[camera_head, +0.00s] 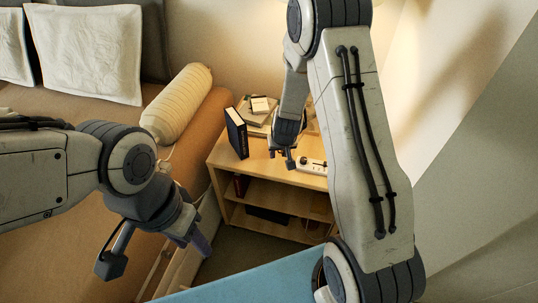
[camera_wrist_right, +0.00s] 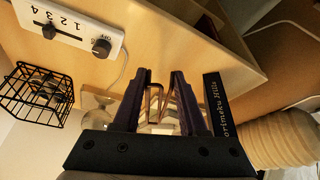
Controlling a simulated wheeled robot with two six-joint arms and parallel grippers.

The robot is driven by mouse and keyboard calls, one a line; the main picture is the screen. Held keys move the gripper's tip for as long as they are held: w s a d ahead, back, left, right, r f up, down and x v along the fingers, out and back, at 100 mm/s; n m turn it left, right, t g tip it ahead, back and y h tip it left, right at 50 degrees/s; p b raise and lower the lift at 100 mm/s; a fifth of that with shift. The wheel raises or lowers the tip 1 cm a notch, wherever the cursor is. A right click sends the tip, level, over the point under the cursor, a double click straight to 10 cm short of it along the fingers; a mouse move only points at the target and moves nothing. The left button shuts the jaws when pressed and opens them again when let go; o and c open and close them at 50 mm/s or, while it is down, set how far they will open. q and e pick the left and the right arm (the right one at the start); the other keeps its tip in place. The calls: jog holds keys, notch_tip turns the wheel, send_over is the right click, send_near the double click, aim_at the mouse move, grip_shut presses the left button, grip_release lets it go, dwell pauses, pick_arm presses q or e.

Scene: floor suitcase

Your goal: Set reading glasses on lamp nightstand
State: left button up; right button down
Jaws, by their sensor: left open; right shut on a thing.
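The lamp nightstand (camera_head: 222,155) is a light wooden unit with open shelves, beside the bed. Its top also shows in the wrist view (camera_wrist_right: 150,35). My right gripper (camera_head: 283,160) is over the nightstand top, near its front edge. In the wrist view my right gripper (camera_wrist_right: 160,78) is shut on a thin copper-coloured frame, the reading glasses (camera_wrist_right: 154,98). The glasses are too small to make out in the head view. Whether they touch the top is unclear. My left gripper (camera_head: 155,255) is open and empty, low beside the bed. The lamp is mostly hidden by my right arm.
A dark book (camera_head: 237,133) stands upright on the nightstand's left side. Stacked books with a small card (camera_head: 260,105) lie behind. A white control box (camera_head: 311,166) with a dial sits right of the gripper. A black wire basket (camera_wrist_right: 35,95) shows in the wrist view.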

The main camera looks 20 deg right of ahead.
aim_at(268, 165)
jog(key=w+a+f, duration=0.2)
jog(key=shift+w+a+p, duration=0.15)
jog(key=shift+a+p, duration=0.15)
jog(key=shift+p, duration=0.05)
notch_tip(268, 165, down, 4)
jog(key=b, duration=0.2)
jog(key=shift+f+b, duration=0.2)
jog(key=shift+b, duration=0.2)
jog(key=shift+r, duration=0.15)
jog(key=c, duration=0.9)
grip_release()
jog(key=shift+f, duration=0.2)
jog(key=o, duration=0.4)
jog(key=shift+o, duration=0.2)
jog(key=shift+r, duration=0.15)
